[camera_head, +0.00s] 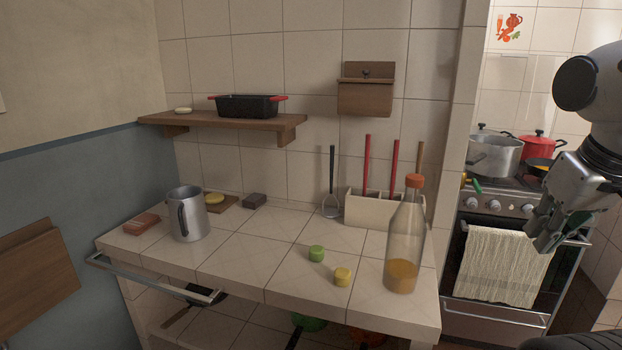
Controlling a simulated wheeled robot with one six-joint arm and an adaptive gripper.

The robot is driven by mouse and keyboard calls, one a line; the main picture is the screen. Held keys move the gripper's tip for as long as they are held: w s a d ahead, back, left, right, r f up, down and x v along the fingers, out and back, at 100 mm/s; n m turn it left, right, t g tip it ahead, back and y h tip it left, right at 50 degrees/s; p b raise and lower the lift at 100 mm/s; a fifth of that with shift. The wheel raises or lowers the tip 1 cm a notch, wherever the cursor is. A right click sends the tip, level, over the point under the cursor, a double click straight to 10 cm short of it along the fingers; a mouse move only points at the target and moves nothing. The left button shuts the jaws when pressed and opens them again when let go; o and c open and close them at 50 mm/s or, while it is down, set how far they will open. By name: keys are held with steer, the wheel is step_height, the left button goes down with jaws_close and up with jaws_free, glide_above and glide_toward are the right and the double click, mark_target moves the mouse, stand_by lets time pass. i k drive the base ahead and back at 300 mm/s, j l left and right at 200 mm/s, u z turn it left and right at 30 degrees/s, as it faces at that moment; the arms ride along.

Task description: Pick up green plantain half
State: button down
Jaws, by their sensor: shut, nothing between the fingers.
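A small green piece (316,254), which looks like the green plantain half, stands on the tiled counter (262,252) right of the middle. A similar yellow piece (343,277) stands just in front of it and to its right. My gripper (541,240) is at the far right of the head view, in front of the stove, well away from the counter and pointing down. It is shut and holds nothing.
A glass bottle (401,255) stands right of the yellow piece. Behind is a cream utensil holder (365,210). A metal mug (187,214) stands at left. The stove (490,206) is at right.

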mark_target(316, 253)
steer(key=z, duration=1.2)
steer(key=k+u, duration=0.15)
steer(key=u, duration=1.45)
steer(key=i+j+z, duration=0.2)
steer(key=j, duration=0.2)
steer(key=i+j+z, duration=0.2)
steer(key=i+j, duration=0.1)
steer(key=j, duration=0.1)
